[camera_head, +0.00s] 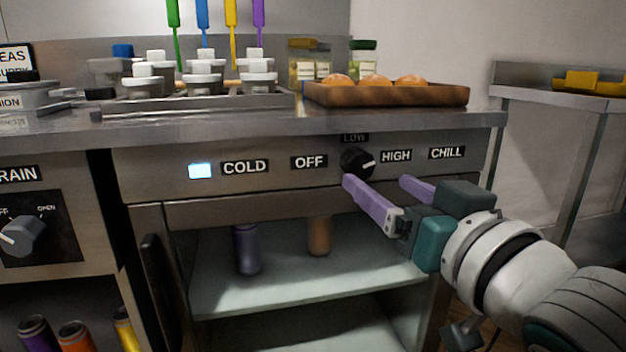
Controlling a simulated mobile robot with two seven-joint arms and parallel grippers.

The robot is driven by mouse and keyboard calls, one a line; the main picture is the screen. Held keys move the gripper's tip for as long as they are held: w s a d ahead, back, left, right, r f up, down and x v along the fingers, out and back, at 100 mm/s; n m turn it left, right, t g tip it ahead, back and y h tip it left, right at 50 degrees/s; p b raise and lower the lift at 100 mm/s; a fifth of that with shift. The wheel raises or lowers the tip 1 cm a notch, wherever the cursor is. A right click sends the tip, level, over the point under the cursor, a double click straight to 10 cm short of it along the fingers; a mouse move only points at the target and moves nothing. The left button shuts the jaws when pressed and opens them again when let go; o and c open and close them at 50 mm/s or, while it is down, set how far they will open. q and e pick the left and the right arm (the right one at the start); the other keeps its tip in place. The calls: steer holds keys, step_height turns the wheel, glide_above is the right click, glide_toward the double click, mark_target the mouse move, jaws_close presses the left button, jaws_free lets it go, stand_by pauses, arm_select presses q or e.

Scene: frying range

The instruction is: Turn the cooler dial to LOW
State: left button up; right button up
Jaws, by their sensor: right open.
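The cooler dial (355,164) is a round black knob on the steel front panel, between the OFF label (309,162) and the HIGH label (396,156). Its white pointer mark points right, towards HIGH. The LOW label (354,138) sits just above the knob, under the counter edge. My right gripper (377,180) has purple fingers and is open and empty, just below and to the right of the dial. One fingertip is close under the knob and the other is to its right; I cannot tell whether either touches. My left gripper is out of view.
A lit indicator (200,171) and COLD label (245,167) are left on the panel; a CHILL label (447,153) is right. Above, the counter holds a tray of buns (385,95) and lidded containers (203,82). Another dial (22,236) is far left.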

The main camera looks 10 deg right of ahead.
mark_target(363, 170)
steer(key=w, duration=0.2)
steer(key=w+b, duration=0.1)
steer(key=w, duration=0.2)
steer(key=shift+w+a, duration=0.3)
steer(key=shift+w, duration=0.05)
steer(key=shift+c, duration=0.2)
jaws_close()
